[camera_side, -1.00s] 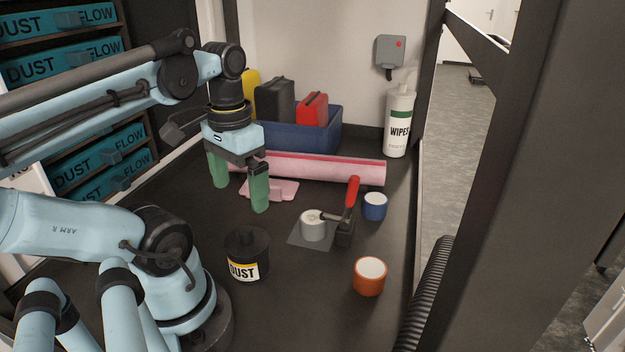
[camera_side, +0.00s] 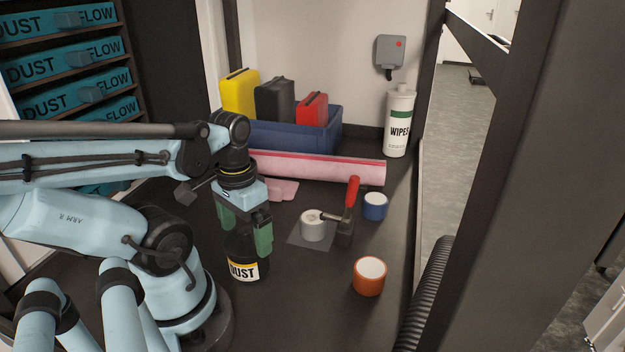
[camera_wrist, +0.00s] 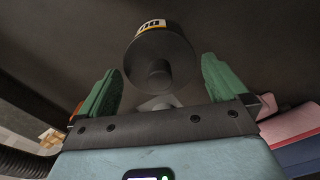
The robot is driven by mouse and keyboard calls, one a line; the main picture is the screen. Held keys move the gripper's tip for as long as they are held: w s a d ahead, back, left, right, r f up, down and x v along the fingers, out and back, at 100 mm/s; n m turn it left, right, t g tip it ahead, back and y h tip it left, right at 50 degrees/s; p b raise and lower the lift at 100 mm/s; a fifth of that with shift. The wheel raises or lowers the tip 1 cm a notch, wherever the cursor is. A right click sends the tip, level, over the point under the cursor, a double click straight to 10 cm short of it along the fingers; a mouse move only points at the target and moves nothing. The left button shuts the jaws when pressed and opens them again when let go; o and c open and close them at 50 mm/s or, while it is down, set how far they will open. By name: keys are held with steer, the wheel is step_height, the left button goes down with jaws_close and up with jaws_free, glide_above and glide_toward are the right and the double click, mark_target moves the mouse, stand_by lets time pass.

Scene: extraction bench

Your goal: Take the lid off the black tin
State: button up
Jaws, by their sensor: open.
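The black tin (camera_side: 246,271) with a "DUST" label stands upright on the dark bench in front of my arm's base. Its black lid, with a round knob, shows in the wrist view (camera_wrist: 158,80). My gripper (camera_side: 246,240) is just above the tin with its green fingers pointing down. In the wrist view my gripper (camera_wrist: 162,88) is open, one finger on each side of the lid, with gaps between. In the side view the gripper hides most of the tin's top. I cannot tell whether the lid sits fully down.
A toggle clamp with a red handle (camera_side: 352,191) stands beside a pale cylinder (camera_side: 313,230) right of the tin. An orange tin (camera_side: 369,278) and a blue tin (camera_side: 375,206) stand further right. A pink roll (camera_side: 330,170) lies behind, before a blue bin (camera_side: 290,138).

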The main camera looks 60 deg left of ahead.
steer(key=shift+f, duration=0.45)
steer(key=c, duration=0.7)
steer(key=shift+c, duration=0.2)
steer(key=shift+r, duration=0.15)
